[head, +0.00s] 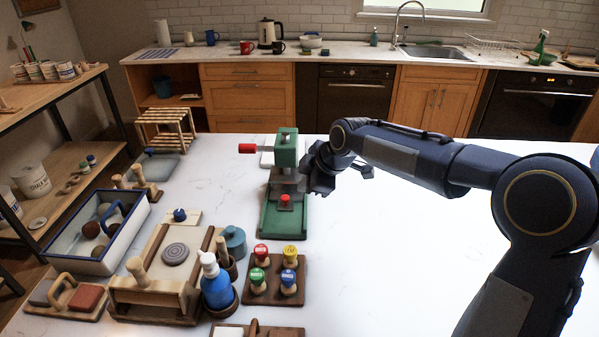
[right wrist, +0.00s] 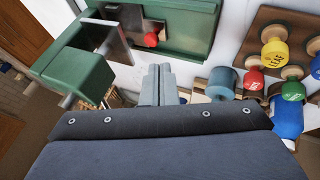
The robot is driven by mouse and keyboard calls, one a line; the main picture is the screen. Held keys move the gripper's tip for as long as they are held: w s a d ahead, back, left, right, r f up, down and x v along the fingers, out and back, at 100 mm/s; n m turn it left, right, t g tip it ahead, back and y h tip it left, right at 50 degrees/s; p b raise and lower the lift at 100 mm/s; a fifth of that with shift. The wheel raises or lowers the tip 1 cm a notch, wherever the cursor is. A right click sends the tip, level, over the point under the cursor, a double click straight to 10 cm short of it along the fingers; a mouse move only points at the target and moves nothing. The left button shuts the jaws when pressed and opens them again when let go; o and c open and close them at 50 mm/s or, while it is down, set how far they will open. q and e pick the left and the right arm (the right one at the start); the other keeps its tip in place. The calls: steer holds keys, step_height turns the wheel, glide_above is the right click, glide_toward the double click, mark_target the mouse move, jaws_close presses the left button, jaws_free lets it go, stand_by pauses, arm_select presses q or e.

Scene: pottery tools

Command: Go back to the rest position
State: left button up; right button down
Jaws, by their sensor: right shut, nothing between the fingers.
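My right gripper (head: 320,182) is at the right side of the green press in the head view, at about the height of its upper part. Its two grey fingers (right wrist: 158,84) lie together in the right wrist view, with nothing between them. The gripper overlaps the press's edge in the head view; I cannot tell whether they touch. My left gripper is not in view.
The green press (head: 286,152) has a red-ended handle and a red knob on its base. A board of colored stamps (head: 290,264), a blue bottle (head: 217,284), a wooden press (head: 152,298) and a white tray (head: 70,258) stand nearer and left. The white table's right (head: 400,240) is clear.

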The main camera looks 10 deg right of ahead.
steer(key=s+d+r+m, duration=0.1)
steer(key=s+d+m, duration=0.25)
steer(key=s, duration=0.55)
steer(key=s+d+r+m, duration=0.2)
steer(key=s+m, duration=0.3)
steer(key=s, duration=0.4)
steer(key=s+f+m, duration=0.3)
steer(key=s+m, duration=0.1)
steer(key=s, duration=0.4)
steer(key=s+a+f+m, duration=0.1)
steer(key=s+f+m, duration=0.2)
steer(key=s+m, duration=0.2)
steer(key=s, duration=0.3)
steer(key=shift+f, duration=0.4)
